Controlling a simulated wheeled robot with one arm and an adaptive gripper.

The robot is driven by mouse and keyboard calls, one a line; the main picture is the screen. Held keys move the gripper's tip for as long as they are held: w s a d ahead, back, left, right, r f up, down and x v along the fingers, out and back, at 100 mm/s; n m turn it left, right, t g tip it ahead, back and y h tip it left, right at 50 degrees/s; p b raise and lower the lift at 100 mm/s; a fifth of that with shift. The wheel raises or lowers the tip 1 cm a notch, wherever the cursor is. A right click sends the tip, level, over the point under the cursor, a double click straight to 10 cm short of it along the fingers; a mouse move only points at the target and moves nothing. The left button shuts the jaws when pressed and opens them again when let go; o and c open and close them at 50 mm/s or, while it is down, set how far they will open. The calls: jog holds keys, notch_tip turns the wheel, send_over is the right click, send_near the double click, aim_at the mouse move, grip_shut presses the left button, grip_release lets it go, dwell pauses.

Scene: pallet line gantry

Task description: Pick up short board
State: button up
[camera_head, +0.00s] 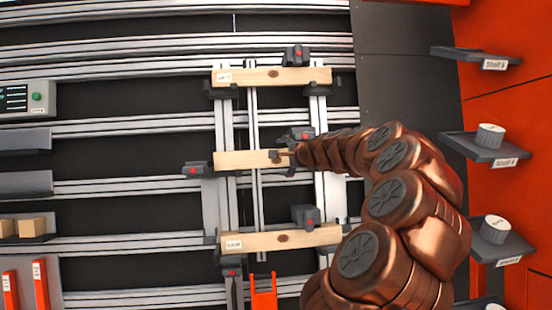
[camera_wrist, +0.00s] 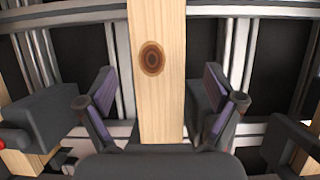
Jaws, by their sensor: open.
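A pale wooden board (camera_head: 240,160) lies level across the gantry rails, the middle one of three. My gripper (camera_head: 290,156) is at its right part, and my arm hides what lies beyond, so I cannot tell its full length. In the wrist view the board (camera_wrist: 157,100), with a dark round knot, runs between my open gripper (camera_wrist: 159,98) fingers. There is a gap on both sides and neither finger touches it. Two similar boards lie parallel: an upper one (camera_head: 255,77) and a lower one (camera_head: 262,241), both with white labels.
Dark clamps with red spots stand beside the boards, such as the left one (camera_head: 198,169), the upper one (camera_head: 297,55) and the lower one (camera_head: 304,215). Shelves (camera_head: 478,148) line the orange wall at right. A control box (camera_head: 28,98) is at left.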

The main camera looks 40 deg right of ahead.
jog(key=shift+x, duration=1.9)
jog(key=shift+a+f, duration=0.1)
jog(key=shift+a, duration=0.05)
jog(key=c, duration=1.4)
jog(key=shift+s+a+r, duration=0.2)
jog(key=shift+s+r, duration=0.15)
jog(key=shift+r, duration=0.15)
jog(key=shift+s+a+r, duration=1.8)
jog(key=shift+s+a, duration=0.25)
jog(key=shift+s, duration=0.65)
jog(key=shift+s+a+r, duration=1.85)
jog(key=shift+s+a, duration=0.25)
jog(key=shift+s, duration=0.55)
jog(key=shift+s+a+r, duration=1.8)
jog(key=shift+s+a, duration=0.25)
jog(key=shift+s, duration=0.65)
